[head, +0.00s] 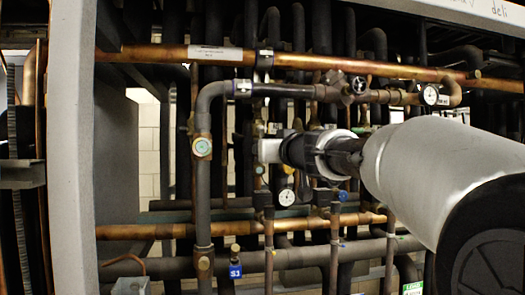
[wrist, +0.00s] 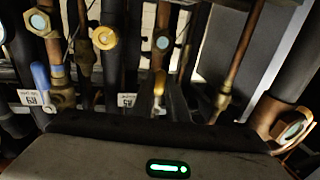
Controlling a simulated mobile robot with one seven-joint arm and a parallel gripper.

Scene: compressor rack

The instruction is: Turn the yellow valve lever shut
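In the head view I cannot pick this lever out for sure; my gripper covers that part of the rack. My gripper (head: 268,150) reaches in from the right among the pipes, its pale end pointing left.
A blue lever (wrist: 40,78) sits on a brass valve at the left of the wrist view. A white-faced gauge (head: 286,197) is just below my gripper. A thick insulated pipe (head: 203,190) stands to its left. Copper pipes (head: 150,231) run across below.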

